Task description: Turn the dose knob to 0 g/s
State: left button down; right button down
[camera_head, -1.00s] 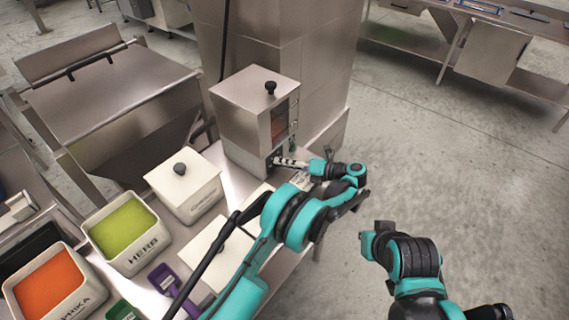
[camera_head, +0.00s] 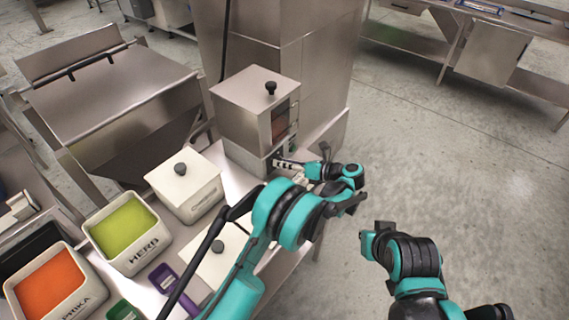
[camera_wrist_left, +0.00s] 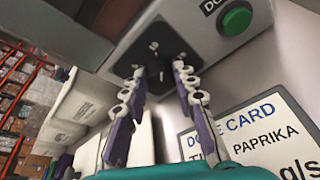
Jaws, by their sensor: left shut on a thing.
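The dose knob (camera_wrist_left: 158,68) is a dark shape on a dark plate on the dispenser's front, between my left fingertips in the left wrist view. My left gripper (camera_wrist_left: 159,76) is shut on it, one finger on each side. The steel dispenser (camera_head: 243,107) stands at the table's far end in the head view, and my left gripper (camera_head: 282,163) reaches its lower front from the right. The knob's pointer and the scale marks cannot be read. Of my right arm, only links show at the lower right; its gripper does not show.
A green button (camera_wrist_left: 236,18) sits right of the knob. A dose card (camera_wrist_left: 245,135) reading paprika and g/s is close by. A lidded white bin (camera_head: 187,190), a herb bin (camera_head: 147,260) and a paprika bin (camera_head: 80,303) line the table. The floor to the right is clear.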

pick_arm(q)
jog(key=shift+n+t+h, duration=0.3)
jog(key=shift+n, duration=0.3)
jog(key=shift+r, duration=0.1)
jog(key=c, duration=1.2)
grip_release()
jog(key=v, duration=0.7)
jog(key=shift+s+d, duration=0.2)
